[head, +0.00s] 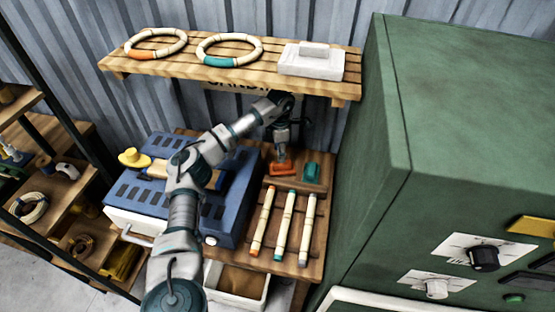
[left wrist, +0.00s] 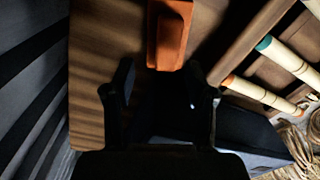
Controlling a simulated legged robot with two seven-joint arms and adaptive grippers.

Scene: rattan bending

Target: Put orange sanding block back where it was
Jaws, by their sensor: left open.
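The orange sanding block (head: 283,169) lies on the wooden bench top below the shelf, left of a teal block (head: 311,171). My left gripper (head: 281,152) is just above and behind the orange block, pointing down. In the left wrist view the orange block (left wrist: 170,36) lies on the wood beyond the fingertips, and the gripper (left wrist: 162,90) is open with nothing between its fingers. The block looks apart from the fingers. My right gripper is not in view.
Several rattan sticks (head: 284,225) lie on the slatted rack in front. A blue machine (head: 226,205) stands to the left and a large green cabinet (head: 382,150) to the right. The slatted shelf (head: 165,68) above holds two rings and a white block (head: 312,62).

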